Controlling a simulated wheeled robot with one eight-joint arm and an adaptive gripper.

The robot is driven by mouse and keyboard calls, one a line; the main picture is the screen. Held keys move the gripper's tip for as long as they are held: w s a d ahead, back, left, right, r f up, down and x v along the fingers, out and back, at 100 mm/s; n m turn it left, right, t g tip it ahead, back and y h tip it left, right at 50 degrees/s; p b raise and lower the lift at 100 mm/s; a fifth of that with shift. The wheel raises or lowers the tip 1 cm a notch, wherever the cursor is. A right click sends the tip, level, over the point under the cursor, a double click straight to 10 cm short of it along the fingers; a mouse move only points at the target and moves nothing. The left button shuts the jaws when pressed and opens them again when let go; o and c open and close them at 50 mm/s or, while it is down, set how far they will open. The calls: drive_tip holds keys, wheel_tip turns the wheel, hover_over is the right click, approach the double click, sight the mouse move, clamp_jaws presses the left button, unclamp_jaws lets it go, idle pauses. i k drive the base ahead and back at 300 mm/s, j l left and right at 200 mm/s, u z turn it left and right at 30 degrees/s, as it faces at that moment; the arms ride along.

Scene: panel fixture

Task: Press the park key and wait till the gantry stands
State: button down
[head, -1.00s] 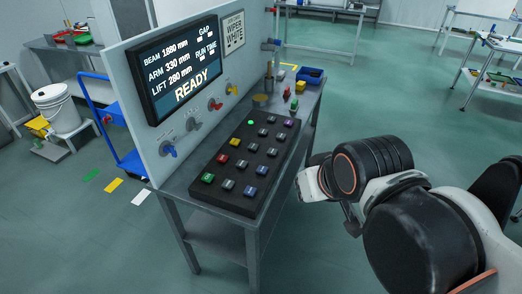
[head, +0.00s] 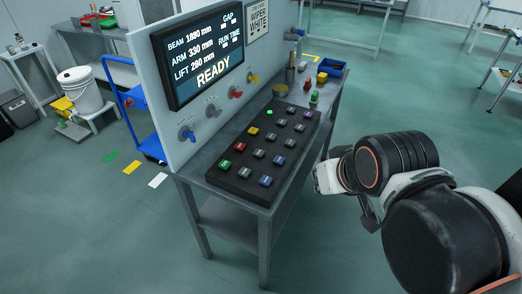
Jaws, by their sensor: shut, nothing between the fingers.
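The black key box (head: 211,178) lies on a grey table beside the upright panel, with rows of green, red, yellow, grey, blue and purple keys. The green key (head: 224,164), red key (head: 240,147) and yellow key (head: 253,131) stand along its left side. Key labels are too small to read, so I cannot tell which is the park key. A small lamp (head: 269,112) glows green. The screen (head: 200,62) reads READY, beam 1880 mm, arm 330 mm, lift 280 mm. My gripper (head: 369,214), mostly hidden by my arm, is shut and empty, right of the table and apart from the keys.
Coloured knobs (head: 236,94) stick out of the panel below the screen. A blue bin (head: 333,68) and small coloured items stand at the table's far end. A blue trolley (head: 150,148) is behind the panel. The floor right of the table is open.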

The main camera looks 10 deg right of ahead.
sight(259, 152)
drive_tip(key=j+z, duration=0.8)
drive_tip(key=j, duration=0.25)
drive_tip(key=k+j+z, duration=0.2)
drive_tip(key=j+z, duration=0.2)
